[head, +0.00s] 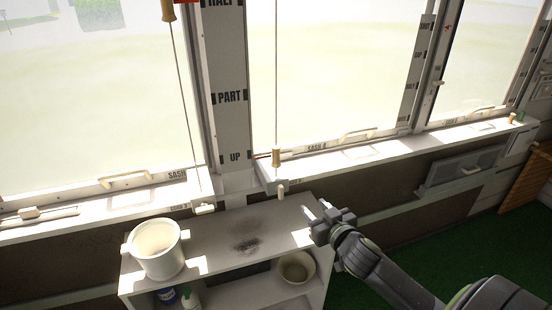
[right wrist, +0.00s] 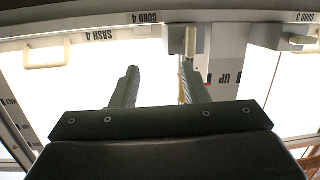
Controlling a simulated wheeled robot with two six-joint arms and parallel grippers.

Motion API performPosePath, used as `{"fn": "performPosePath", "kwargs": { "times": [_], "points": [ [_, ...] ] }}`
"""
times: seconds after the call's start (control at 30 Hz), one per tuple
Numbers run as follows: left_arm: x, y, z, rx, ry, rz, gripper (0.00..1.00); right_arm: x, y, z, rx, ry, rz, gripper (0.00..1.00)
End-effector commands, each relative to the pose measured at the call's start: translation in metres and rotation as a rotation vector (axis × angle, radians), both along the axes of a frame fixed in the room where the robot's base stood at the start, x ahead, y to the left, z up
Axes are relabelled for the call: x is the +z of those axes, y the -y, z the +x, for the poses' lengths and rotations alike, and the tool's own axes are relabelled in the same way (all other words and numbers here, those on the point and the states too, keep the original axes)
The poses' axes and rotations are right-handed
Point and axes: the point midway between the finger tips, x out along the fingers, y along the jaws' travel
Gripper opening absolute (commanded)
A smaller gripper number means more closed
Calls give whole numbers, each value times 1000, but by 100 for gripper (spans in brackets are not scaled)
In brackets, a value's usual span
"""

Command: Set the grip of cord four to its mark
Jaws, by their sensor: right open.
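The wooden grip of cord four (head: 277,157) hangs on its thin cord at the left end of the sash 4 window. It is about level with the UP mark (head: 235,157) on the post to its left; PART (head: 230,97) and HALF stand higher. A pale cleat (head: 282,188) sits just below the grip. My right gripper (head: 319,218) is open and empty, to the right of and below the grip, apart from it. In the upside-down right wrist view, its spread fingers (right wrist: 158,88) point toward the sill, with the CORD 4 label (right wrist: 140,18) beyond. My left gripper is out of view.
A white shelf unit (head: 205,240) stands under the sill, with a white bucket (head: 157,250) on top and a bowl (head: 297,267) and bottles lower down. Another cord's grip (head: 168,11) hangs high at left. The sash 4 handle (head: 357,134) projects at right.

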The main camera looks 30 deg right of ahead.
Motion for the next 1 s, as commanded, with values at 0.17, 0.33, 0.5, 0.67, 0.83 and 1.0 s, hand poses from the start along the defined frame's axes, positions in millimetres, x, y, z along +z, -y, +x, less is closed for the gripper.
{"fn": "performPosePath", "kwargs": {
  "times": [0.17,0.33,0.5,0.67,0.83,1.0],
  "points": [
    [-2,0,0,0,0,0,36,67,-26,-4,63,129,16,41],
    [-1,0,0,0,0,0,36,86,-34,-5,82,166,24,41],
    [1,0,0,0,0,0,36,87,-33,12,81,169,25,41],
    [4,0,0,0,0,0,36,87,-30,41,81,168,25,41],
    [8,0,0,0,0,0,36,87,-28,75,80,166,27,41],
    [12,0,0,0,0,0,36,87,-26,106,81,166,25,41]
  ]
}}
